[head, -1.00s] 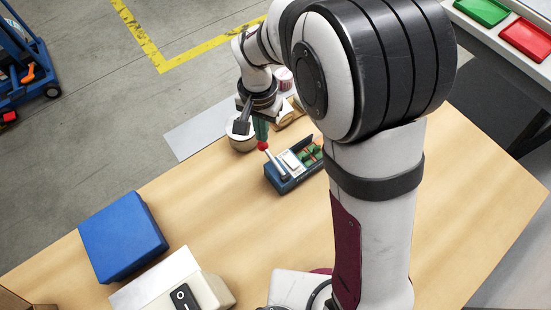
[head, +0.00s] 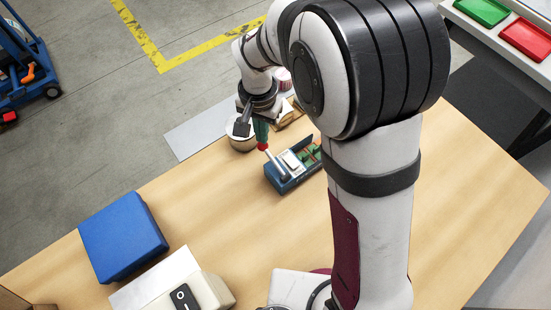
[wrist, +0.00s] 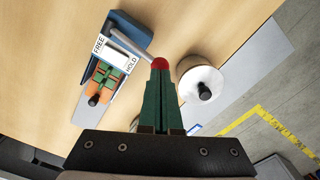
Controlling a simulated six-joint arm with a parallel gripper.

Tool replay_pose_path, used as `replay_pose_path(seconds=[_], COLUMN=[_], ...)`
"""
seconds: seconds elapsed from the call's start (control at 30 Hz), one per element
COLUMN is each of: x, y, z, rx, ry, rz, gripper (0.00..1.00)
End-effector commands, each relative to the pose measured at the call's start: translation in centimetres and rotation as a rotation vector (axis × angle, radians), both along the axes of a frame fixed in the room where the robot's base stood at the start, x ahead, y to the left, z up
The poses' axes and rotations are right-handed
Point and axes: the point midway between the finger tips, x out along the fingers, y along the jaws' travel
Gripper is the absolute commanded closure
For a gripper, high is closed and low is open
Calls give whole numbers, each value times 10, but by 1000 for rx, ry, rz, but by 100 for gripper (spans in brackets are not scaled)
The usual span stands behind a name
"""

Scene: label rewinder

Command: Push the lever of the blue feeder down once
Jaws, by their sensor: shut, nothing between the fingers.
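The blue feeder (head: 290,182) stands on the wooden table, and it also shows in the wrist view (wrist: 131,27) with a plate marked FREE and HOLD. Its lever (head: 274,161) is a silver rod with a red knob (head: 262,147), sticking up at a tilt. The knob also shows in the wrist view (wrist: 160,64), right at my fingertips. My gripper (head: 261,141) has green fingers, shut and empty, with their tips at the knob from above. I cannot tell if they touch it. Part of the feeder is behind my arm in the head view.
A roll with a dark spindle (wrist: 201,83) stands close beside the knob. A blue box (head: 123,236) and a pale switch housing (head: 205,291) sit at the table's left front. The table between them and the feeder is clear.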

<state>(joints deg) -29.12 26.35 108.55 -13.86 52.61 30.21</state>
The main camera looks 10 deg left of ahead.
Motion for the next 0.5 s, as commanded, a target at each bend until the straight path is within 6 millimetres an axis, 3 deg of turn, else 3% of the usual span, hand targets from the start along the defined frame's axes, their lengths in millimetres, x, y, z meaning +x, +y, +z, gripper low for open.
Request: replay_pose_path(seconds=[0.5], x=[0], y=[0], z=[-19], rx=[-1], ry=[1], rz=[1], gripper=[100])
